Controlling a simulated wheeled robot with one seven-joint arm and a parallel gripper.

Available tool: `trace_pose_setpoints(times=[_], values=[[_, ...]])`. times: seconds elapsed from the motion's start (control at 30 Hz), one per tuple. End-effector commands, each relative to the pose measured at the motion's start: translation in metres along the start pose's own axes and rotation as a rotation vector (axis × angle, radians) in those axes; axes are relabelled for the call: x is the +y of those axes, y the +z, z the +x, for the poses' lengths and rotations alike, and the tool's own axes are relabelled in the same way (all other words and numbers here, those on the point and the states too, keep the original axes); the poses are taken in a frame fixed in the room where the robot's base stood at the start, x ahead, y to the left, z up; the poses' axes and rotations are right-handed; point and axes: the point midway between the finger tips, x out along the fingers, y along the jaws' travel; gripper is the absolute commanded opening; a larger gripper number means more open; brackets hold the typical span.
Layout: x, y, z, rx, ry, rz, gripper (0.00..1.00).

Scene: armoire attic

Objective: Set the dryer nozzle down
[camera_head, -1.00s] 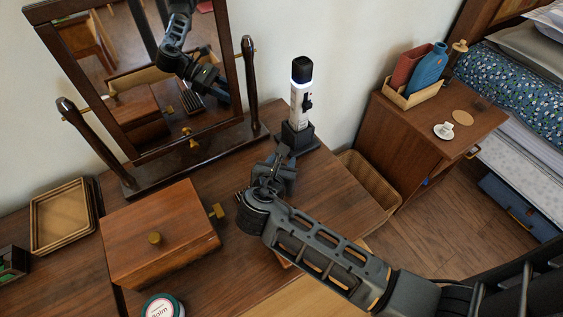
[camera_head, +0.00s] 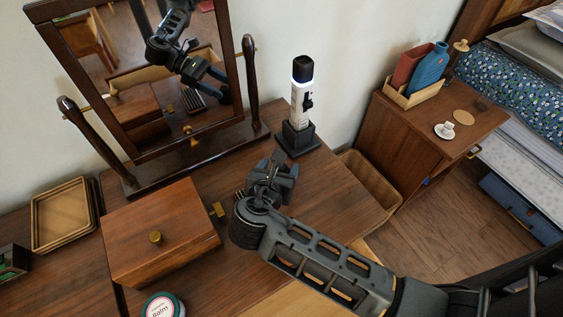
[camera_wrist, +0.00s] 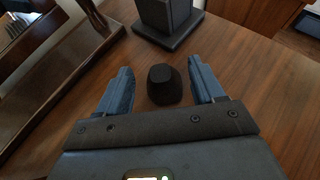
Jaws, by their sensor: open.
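The dryer nozzle (camera_wrist: 165,85) is a small, dark, tapered piece standing on the wooden dresser top (camera_wrist: 232,78). It sits between the two blue fingers of my gripper (camera_wrist: 160,76) in the wrist view, with a gap on each side. My gripper is open and low over the dresser, in front of the dryer stand. In the head view my gripper (camera_head: 277,170) shows from above, and I cannot make out the nozzle there.
A white and black device (camera_head: 301,95) stands upright in a dark stand (camera_head: 297,138) just beyond my gripper. A tilting mirror (camera_head: 150,90) and a wooden box (camera_head: 160,228) are to the left. A balm tin (camera_head: 163,306) is at the front. Dresser top right of my gripper is clear.

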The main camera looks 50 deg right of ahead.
Motion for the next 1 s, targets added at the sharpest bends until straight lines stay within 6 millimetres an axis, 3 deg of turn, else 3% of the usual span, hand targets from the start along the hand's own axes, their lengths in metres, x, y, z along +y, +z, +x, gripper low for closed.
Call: trace_pose_setpoints(times=[0.2,0.4,0.6,1.0], values=[[0.001,0.0,-0.046,0.0,0.005,0.0,0.67],[0.0,0.0,-0.073,-0.001,0.002,0.0,0.67],[0.0,0.0,-0.083,0.0,0.0,0.0,0.67],[0.0,0.0,-0.083,0.0,0.0,0.0,0.67]])
